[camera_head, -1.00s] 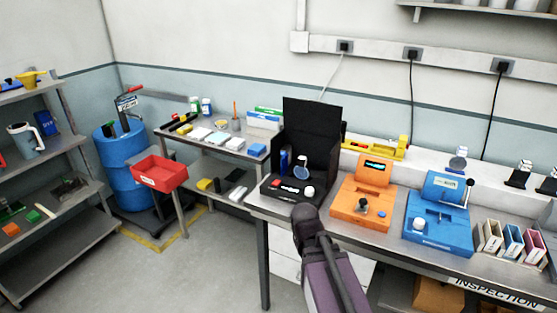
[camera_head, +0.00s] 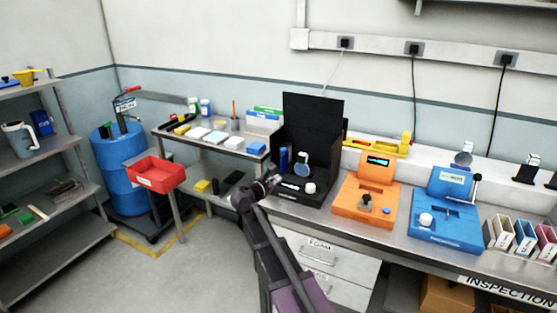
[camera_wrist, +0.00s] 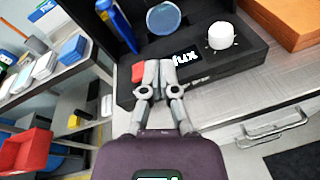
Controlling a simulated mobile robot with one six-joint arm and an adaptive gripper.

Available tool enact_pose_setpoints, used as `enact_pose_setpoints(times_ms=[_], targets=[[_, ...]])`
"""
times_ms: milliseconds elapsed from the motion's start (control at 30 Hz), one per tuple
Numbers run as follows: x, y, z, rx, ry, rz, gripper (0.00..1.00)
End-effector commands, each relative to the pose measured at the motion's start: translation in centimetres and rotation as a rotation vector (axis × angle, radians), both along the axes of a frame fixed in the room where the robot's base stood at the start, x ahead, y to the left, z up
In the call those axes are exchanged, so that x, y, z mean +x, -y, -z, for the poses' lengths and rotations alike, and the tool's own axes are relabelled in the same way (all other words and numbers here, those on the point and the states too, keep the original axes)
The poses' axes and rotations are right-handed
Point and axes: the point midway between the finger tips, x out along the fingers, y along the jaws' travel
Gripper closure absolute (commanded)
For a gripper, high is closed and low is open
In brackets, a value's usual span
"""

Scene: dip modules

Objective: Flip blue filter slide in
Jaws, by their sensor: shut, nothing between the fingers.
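The black station (camera_head: 315,148) stands on the bench with a tall dark back panel and a low base. A round pale-blue filter slide (camera_wrist: 163,18) stands on this base in the wrist view; it also shows in the head view (camera_head: 302,170). A white knob (camera_wrist: 221,36) is to its right, a red button (camera_wrist: 138,73) at the front left, and a small lit display (camera_wrist: 183,59) on the front. My gripper (camera_wrist: 159,66) is shut and empty at the front edge of the base, short of the filter. Whether the fingertips touch the base cannot be told.
A blue upright cylinder (camera_wrist: 117,24) stands left of the filter. The orange station (camera_head: 352,202) and blue station (camera_head: 437,230) stand to the right. A side table (camera_head: 185,144) with small boxes and a red bin (camera_head: 158,176) are at left.

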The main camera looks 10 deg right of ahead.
Motion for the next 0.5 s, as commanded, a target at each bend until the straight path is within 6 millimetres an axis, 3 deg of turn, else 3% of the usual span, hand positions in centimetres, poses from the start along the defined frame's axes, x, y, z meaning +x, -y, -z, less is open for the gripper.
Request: enact_pose_setpoints(times_ms=[33, 200, 500], targets=[[1.3, -1.2, -0.1, -0.079, -0.015, -0.036, 1.00], [3.2, -3.7, -1.5, -0.287, -0.057, -0.116, 1.00], [3.7, -4.6, -2.1, -0.368, -0.073, -0.143, 1.00]])
